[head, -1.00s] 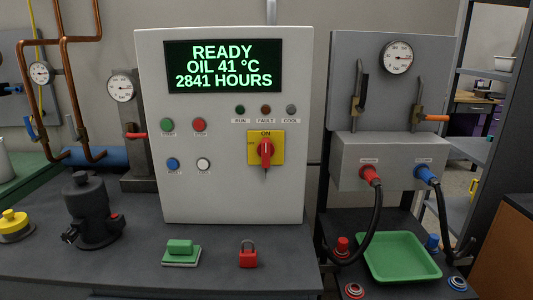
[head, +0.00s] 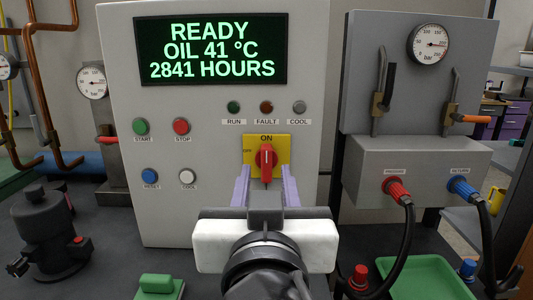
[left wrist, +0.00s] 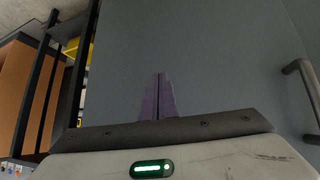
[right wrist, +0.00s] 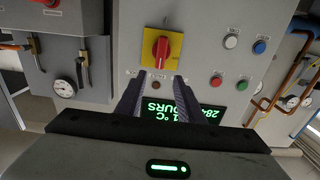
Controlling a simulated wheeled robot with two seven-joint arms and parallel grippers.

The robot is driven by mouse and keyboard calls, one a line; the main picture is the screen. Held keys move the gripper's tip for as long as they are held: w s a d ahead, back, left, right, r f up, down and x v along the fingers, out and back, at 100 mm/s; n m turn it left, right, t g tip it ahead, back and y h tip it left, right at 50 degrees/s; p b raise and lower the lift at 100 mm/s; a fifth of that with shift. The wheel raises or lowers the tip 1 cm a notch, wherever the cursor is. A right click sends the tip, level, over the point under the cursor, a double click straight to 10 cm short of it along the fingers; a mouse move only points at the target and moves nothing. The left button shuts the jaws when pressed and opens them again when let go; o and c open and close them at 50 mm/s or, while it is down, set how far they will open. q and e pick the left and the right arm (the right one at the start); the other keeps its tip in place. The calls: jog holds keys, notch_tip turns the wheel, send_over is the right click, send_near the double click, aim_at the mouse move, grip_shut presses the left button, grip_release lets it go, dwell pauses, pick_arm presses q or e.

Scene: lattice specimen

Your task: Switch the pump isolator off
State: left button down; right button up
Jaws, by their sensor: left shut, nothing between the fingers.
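The pump isolator is a red rotary handle (head: 266,160) on a yellow plate (head: 282,144) on the light grey panel. The handle stands upright, in line with the ON mark; OFF is at the left. My right gripper (head: 264,178) is open and points at the panel, its fingers spread either side of the handle's lower end. In the right wrist view, turned over, the handle (right wrist: 160,48) lies ahead of the open fingers (right wrist: 158,82), seemingly not between them. My left gripper (left wrist: 161,75) is shut and empty before a grey surface; it is out of the head view.
The panel bears a display (head: 211,50), START (head: 141,126) and STOP (head: 181,126) buttons and lamps. Hoses hang from the grey box (head: 420,165) at right. A black pump-like unit (head: 48,230) and green block (head: 158,284) stand on the bench.

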aim_at(267, 154)
jog(key=w+p, duration=0.1)
jog(key=w, duration=0.8)
jog(key=shift+w, duration=0.15)
grip_shut()
